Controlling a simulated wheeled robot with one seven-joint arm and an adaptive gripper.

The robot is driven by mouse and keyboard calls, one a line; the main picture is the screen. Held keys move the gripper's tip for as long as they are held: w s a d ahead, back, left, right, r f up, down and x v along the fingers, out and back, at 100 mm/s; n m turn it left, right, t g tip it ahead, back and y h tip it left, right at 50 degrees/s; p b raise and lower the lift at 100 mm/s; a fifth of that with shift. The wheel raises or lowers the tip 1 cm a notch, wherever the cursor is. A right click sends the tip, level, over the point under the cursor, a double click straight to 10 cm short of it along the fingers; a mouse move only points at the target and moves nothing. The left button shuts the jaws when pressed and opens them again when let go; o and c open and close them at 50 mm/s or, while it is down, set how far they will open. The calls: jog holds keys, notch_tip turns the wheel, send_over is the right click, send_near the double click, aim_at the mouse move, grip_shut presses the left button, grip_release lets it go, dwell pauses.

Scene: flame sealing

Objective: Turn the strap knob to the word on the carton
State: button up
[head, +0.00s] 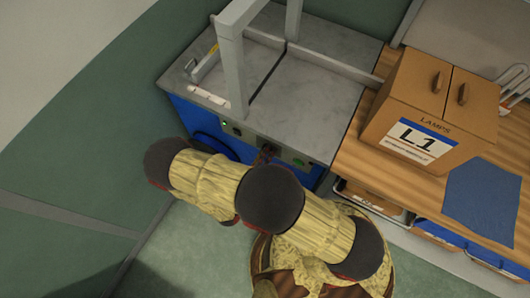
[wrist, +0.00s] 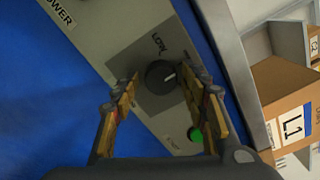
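The strap knob (wrist: 160,77) is round and dark with a pale pointer mark on its right part, set in a grey plate. The word LOW (wrist: 160,42) is printed beside it; other words around the knob are not readable. My gripper (wrist: 158,88) is open, with one finger on each side of the knob; I cannot tell whether they touch it. In the head view my arm mostly hides the knob and gripper. The brown carton (head: 435,95) reads LAMPS and has a white and blue label marked L1 (head: 418,141). It also shows in the wrist view (wrist: 275,80).
The strapping machine has a grey top (head: 325,107), a metal arch (head: 232,65) and a blue body. A green button (wrist: 195,134) is close to the right finger. POWER is printed on the panel. The carton stands on a wooden table with a blue cloth (head: 483,200).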

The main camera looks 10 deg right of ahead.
jog(key=shift+o, duration=0.5)
jog(key=shift+s, duration=0.1)
jog(key=v, duration=1.2)
